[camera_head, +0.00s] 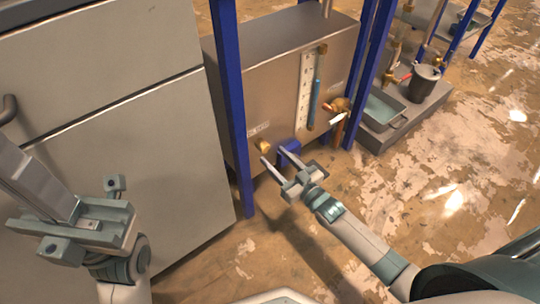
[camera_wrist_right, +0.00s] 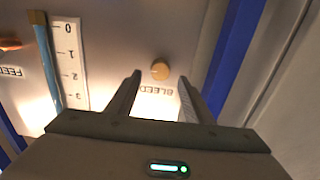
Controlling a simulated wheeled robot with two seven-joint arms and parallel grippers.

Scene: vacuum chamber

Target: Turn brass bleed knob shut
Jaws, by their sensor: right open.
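The brass bleed knob (camera_head: 263,146) sits low on the front of the steel tank, near the blue post. In the right wrist view the round knob (camera_wrist_right: 160,70) shows whole, beside an upside-down BLEED label (camera_wrist_right: 155,91). My right gripper (camera_head: 272,155) is open and empty, just in front of the knob and apart from it. In the wrist view its two fingers (camera_wrist_right: 158,80) stand left and right of the knob's line, with the knob beyond the tips. My left gripper (camera_head: 75,222) is at the lower left, before the grey cabinet; its jaw gap is unclear.
The steel tank (camera_head: 270,50) stands between blue posts (camera_head: 228,90). Its front carries a white scale with a blue tube (camera_head: 316,92) and a brass valve (camera_head: 341,104). A grey cabinet (camera_head: 130,140) stands left. A dark bucket (camera_head: 424,84) is at right. The floor around my right arm is clear.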

